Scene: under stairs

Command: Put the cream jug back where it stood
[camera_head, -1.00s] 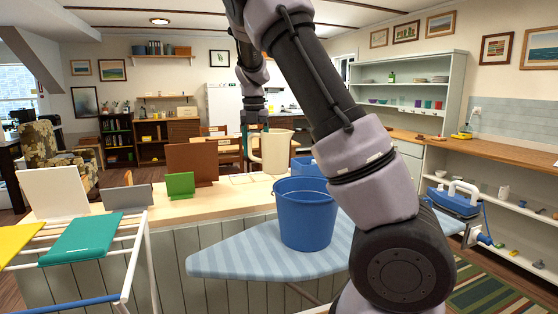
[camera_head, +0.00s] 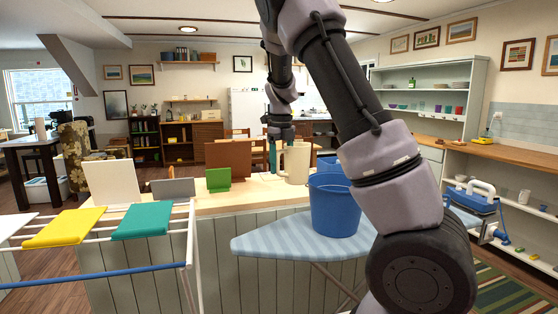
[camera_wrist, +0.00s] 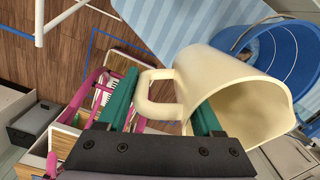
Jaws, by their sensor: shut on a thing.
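The cream jug (camera_head: 296,162) is held over the back of the wooden counter (camera_head: 262,198), behind the blue bucket. Whether its base touches the counter cannot be told. My gripper (camera_head: 278,150) is shut on the jug at its handle side. In the wrist view the jug (camera_wrist: 238,85) lies slanted across the picture, its open mouth toward the lower right. Its handle (camera_wrist: 148,95) shows between the teal fingers of my gripper (camera_wrist: 160,112). The exact contact is partly hidden.
A blue bucket (camera_head: 334,208) stands on the striped ironing board (camera_head: 270,243) in front. A brown board (camera_head: 228,158), a green stand (camera_head: 218,180) and a grey panel (camera_head: 172,189) stand on the counter's left part. A drying rack (camera_head: 120,272) is at front left.

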